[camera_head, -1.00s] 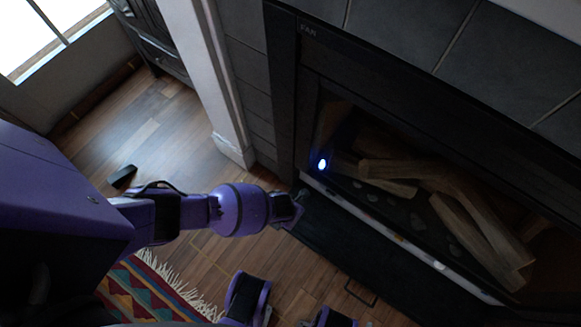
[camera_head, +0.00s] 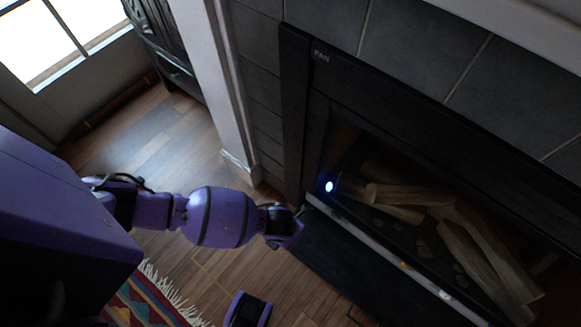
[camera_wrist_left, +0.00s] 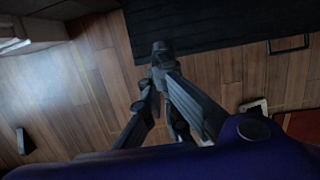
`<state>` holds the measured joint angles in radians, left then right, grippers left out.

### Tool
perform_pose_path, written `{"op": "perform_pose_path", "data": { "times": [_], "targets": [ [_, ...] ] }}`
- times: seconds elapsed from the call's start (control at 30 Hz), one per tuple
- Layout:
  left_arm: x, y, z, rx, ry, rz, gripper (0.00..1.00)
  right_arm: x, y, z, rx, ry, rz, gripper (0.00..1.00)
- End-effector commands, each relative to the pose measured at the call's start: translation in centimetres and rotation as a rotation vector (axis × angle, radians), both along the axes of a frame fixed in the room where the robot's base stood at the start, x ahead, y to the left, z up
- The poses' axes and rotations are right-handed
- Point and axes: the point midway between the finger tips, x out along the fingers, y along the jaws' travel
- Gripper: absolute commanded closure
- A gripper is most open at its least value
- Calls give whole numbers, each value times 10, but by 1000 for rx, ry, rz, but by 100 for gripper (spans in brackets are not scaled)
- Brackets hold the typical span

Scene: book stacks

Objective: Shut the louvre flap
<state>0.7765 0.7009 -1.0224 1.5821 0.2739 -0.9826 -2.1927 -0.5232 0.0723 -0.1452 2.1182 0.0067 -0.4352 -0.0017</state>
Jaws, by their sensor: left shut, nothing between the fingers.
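I cannot pick out a louvre flap with certainty in either view. The dark fireplace (camera_head: 420,115) fills the right of the head view, with a pale strip (camera_head: 385,252) along its lower edge. My left gripper (camera_head: 298,222) is beside the near left corner of the fireplace, by the black hearth (camera_head: 340,262). In the left wrist view my left gripper (camera_wrist_left: 160,50) has its fingertips together, with nothing visible between them. The tips overlap the edge of the black hearth in that view; whether they touch it I cannot tell.
A white post (camera_head: 212,85) stands left of the fireplace, with a dark cabinet (camera_head: 165,45) behind it. A fringed patterned rug (camera_head: 150,300) lies at the bottom. A small dark block (camera_wrist_left: 25,141) lies on the wooden floor, which is otherwise largely open.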

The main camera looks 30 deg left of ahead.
Motion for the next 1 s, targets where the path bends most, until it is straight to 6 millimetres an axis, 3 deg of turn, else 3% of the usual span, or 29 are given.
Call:
{"op": "perform_pose_path", "data": {
  "times": [0.4,0.57,0.67,0.73,0.9,1.0],
  "targets": [
    [-2,0,9,-2,0,8,100,0,0,0,0,0,0,75],
    [1,-6,10,-61,-2,171,100,0,0,0,0,0,0,75],
    [17,-27,24,-188,-26,388,100,0,0,0,1,0,1,75],
    [33,-57,45,-338,-28,583,100,0,0,0,1,0,1,75],
    [20,-119,85,-719,117,1137,100,0,1,0,1,-1,1,75],
    [6,-135,110,-934,257,1510,100,0,1,0,1,-1,1,75]
  ]
}}
